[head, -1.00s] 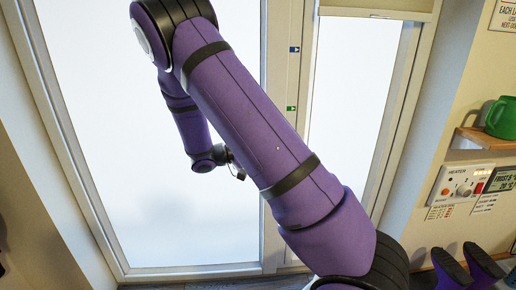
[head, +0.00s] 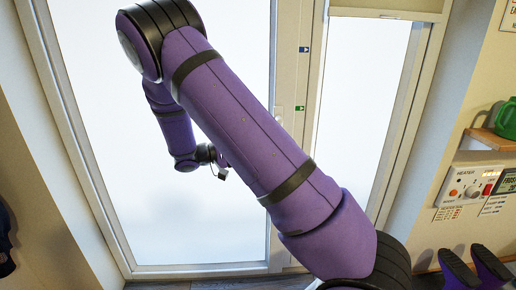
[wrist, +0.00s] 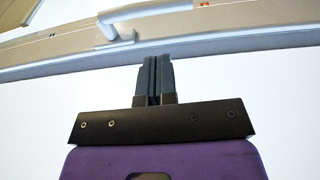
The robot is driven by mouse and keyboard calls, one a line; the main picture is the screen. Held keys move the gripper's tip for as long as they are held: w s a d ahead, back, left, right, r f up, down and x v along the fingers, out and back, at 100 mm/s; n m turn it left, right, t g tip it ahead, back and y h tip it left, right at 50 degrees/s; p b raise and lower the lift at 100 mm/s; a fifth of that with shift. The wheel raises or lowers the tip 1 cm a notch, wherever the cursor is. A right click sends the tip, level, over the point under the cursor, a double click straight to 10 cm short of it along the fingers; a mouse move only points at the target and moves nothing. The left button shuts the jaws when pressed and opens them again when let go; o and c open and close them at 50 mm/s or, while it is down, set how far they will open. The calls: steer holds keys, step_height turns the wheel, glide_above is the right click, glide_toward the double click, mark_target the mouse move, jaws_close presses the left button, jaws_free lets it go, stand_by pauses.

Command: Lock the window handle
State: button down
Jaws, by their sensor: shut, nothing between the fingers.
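The window handle (wrist: 116,27) is a pale grey lever on the light window frame (wrist: 230,32), ahead and slightly left of the fingertips in the wrist view. In the head view my gripper (head: 222,168) is small, in front of the left glass pane (head: 100,130). My purple arm covers part of the window's middle post there, and the handle is not clear in that view.
The right pane (head: 365,110) has a blind at its top. A blue marker (head: 303,49) and a green marker (head: 299,108) sit on the middle post.

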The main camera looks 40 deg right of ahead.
steer(key=v, duration=0.6)
steer(key=shift+a+r, duration=0.1)
steer(key=shift+a, duration=0.05)
stand_by(0.3)
steer(key=s+a+r+n+t+y, duration=0.1)
steer(key=s+r+t+y, duration=0.3)
steer(key=s, duration=0.6)
steer(key=s+a+r+n+t+y, duration=0.2)
steer(key=s+a+r+t+y, duration=0.1)
steer(key=s+r+y, duration=0.4)
steer(key=s+a+r+n+t+y, duration=0.1)
steer(key=s+a+r+t+y, duration=0.2)
steer(key=s, duration=1)
steer(key=shift+r+n+t+y, duration=0.3)
steer(key=shift+r+t+y, duration=1.1)
steer(key=shift+r, duration=0.6)
steer(key=shift+d, duration=0.1)
